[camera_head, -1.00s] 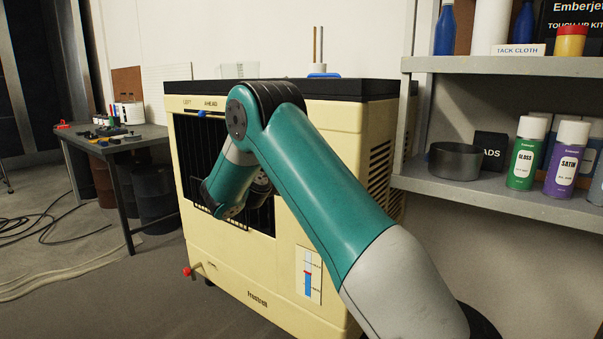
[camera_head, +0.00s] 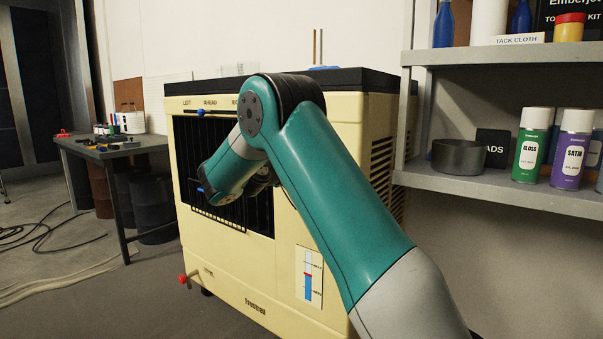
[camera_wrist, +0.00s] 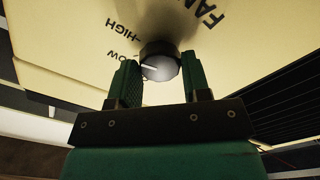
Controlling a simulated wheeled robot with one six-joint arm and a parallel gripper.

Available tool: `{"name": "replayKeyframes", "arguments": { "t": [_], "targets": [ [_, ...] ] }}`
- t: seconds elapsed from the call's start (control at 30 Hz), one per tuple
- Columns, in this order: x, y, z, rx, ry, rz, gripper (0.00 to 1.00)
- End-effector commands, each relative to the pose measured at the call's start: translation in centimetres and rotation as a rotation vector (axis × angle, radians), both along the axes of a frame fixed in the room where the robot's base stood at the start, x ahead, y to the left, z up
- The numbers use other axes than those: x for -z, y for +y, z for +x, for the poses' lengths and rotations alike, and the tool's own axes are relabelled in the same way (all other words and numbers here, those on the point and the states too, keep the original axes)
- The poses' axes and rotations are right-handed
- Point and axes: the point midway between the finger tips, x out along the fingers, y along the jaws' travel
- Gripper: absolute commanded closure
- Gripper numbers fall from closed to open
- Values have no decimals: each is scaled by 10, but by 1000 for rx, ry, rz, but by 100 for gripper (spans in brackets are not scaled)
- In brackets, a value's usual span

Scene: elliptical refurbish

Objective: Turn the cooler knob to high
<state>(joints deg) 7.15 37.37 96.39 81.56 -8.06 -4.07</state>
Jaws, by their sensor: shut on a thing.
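The cooler (camera_head: 290,245) is a cream cabinet with a black top and a dark front grille. In the wrist view its panel (camera_wrist: 75,50) fills the top, with the labels FAN, HIGH and LOW upside down. The dark round knob (camera_wrist: 165,50) has a white pointer line directed left, nearer LOW than HIGH. My gripper (camera_wrist: 159,64) has one green finger on each side of the knob and is shut on it. In the head view my arm hides the knob and my gripper.
A grey shelf (camera_head: 470,179) with spray cans and a dark bowl stands close on the right. A workbench (camera_head: 115,150) with tools is at the left, beyond the cooler. Cables (camera_head: 35,235) lie on the floor at the left.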

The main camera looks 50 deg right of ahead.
Motion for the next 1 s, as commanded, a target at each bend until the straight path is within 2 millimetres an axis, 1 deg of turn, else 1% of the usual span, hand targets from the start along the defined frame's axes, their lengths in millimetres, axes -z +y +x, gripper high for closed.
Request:
{"name": "replayKeyframes", "arguments": {
  "t": [0.03,0.2,0.4,0.6,1.0],
  "targets": [
    [5,0,-1,3,-33,5,80],
    [5,0,-1,1,-134,13,80],
    [3,0,-1,2,-211,20,80],
    [2,0,-1,2,-243,23,80],
    [2,0,-1,3,-249,24,80]
  ]
}}
